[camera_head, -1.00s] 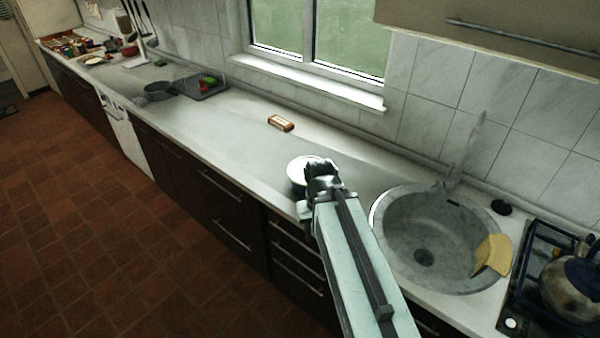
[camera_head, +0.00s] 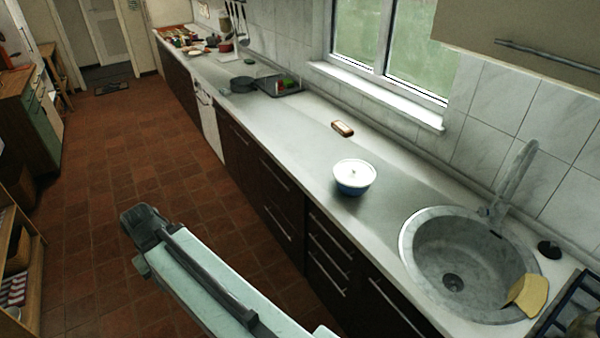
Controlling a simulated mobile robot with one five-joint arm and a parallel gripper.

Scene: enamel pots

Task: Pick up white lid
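The white lid (camera_head: 354,172) sits on top of a blue-and-white enamel pot (camera_head: 352,189) on the worktop, left of the sink. A small knob shows at the lid's middle. My gripper (camera_head: 140,218) is at the lower left, over the floor and well away from the lid and pot. Its fingers are dark and small from this angle, and I cannot tell whether they are open or shut.
The round grey sink (camera_head: 405,238) with a tap (camera_head: 510,180) and a yellow cloth (camera_head: 527,295) is to the right. A brown block (camera_head: 342,128) lies behind the pot. A dark pan (camera_head: 242,85) and a tray (camera_head: 280,86) stand farther back. The worktop around the pot is clear.

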